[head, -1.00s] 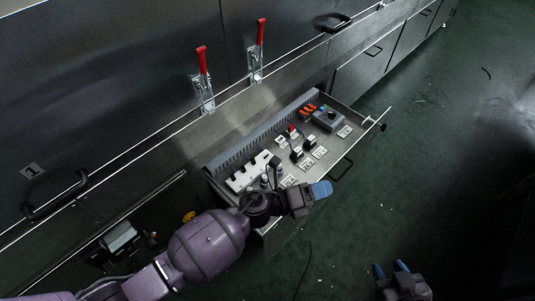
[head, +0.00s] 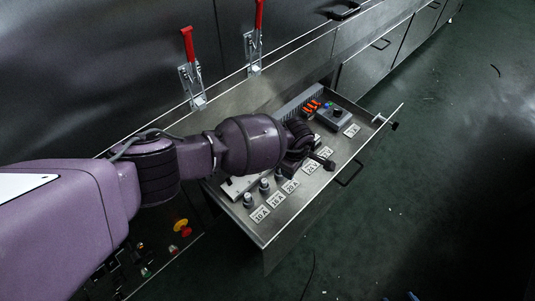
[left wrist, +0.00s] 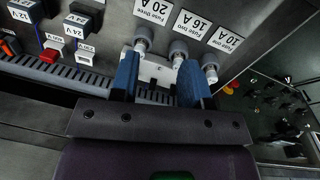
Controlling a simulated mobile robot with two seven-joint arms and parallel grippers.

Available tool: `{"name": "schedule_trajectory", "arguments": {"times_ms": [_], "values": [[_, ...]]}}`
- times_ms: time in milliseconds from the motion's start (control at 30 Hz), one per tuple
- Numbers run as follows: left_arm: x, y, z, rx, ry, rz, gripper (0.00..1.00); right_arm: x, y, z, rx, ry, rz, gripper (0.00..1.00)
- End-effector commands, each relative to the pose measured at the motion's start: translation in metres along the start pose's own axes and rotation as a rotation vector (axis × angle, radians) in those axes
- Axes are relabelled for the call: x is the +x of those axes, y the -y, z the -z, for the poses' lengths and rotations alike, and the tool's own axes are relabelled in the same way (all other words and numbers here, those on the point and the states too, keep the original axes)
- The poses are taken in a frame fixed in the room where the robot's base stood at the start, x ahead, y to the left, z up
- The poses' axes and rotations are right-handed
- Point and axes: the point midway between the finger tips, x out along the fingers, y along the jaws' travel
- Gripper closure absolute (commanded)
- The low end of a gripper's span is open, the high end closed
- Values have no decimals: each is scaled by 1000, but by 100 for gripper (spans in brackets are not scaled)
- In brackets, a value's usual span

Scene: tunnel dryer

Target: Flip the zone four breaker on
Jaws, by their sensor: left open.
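I see no readable zone four label. A white strip (head: 237,189) in the open drawer, possibly the breaker row, is mostly hidden behind my left arm in the head view. Part of the white strip (left wrist: 153,72) shows between my left fingers in the left wrist view. My left gripper (left wrist: 160,68) is open and empty, its blue fingers over the strip beside the fuses; whether they touch is unclear. Only the blue tips of my right gripper (head: 398,297) show at the bottom edge, apart.
Fuses labelled 10 A, 16 A and 20 A (left wrist: 178,52) stand close to my left fingers. Blocks labelled 24 V (left wrist: 75,25) and 12 V lie beside them. A grey box (head: 334,116) is at the drawer's far end. Two red-handled clamps (head: 189,55) rise behind.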

Motion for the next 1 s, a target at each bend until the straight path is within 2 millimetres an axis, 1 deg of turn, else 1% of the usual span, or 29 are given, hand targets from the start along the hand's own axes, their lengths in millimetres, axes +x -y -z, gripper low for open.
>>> {"name": "schedule_trajectory", "arguments": {"times_ms": [33,100,200,300,367,467,567,700,900,1000], "values": [[14,-5,16,44,-74,19,57,5,2,-10,-5,17,6,57],[13,-15,39,98,-177,30,57,8,3,-8,-11,12,9,57],[7,-27,63,148,-284,42,57,11,4,-5,-19,2,10,57],[2,-33,76,174,-343,49,57,12,4,-4,-24,-2,11,57],[1,-35,80,180,-358,49,57,12,4,-3,-26,-3,12,57],[7,-35,83,181,-361,51,57,12,4,-4,-31,-2,13,57],[21,-34,86,179,-357,53,57,13,5,-9,-40,6,15,57],[47,-32,93,179,-352,57,57,15,7,-17,-57,17,21,57],[78,-31,105,178,-352,56,57,21,10,-7,-81,-23,27,57],[88,-32,109,179,-353,54,57,22,10,-3,-78,-51,24,57]]}}
